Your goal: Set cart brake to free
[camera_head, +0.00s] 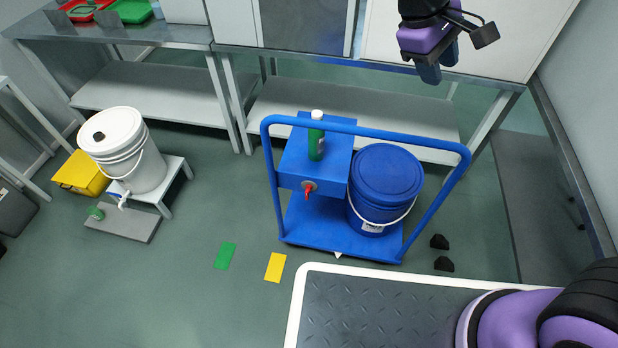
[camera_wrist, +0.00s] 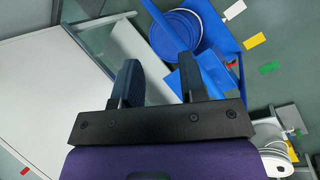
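The blue cart (camera_head: 340,238) stands on the floor in the middle of the head view, with a raised tube handle. A blue box on the cart (camera_head: 312,150) carries a small red lever (camera_head: 308,189) on a round grey mount on its front face. The lever hangs roughly downward. The cart also shows at the upper right of the wrist view (camera_wrist: 222,30), where the lever is too small to read. My gripper (camera_head: 430,74) is up at the right, beyond and above the cart, far from the lever. Its two fingers (camera_wrist: 160,68) stand apart with nothing between them.
A green bottle (camera_head: 316,140) stands on the box and a blue lidded bucket (camera_head: 386,180) on the deck. Two black wedges (camera_head: 440,242) lie right of the cart. Green (camera_head: 225,256) and yellow (camera_head: 275,267) floor patches lie in front. A workbench (camera_head: 300,40) runs behind.

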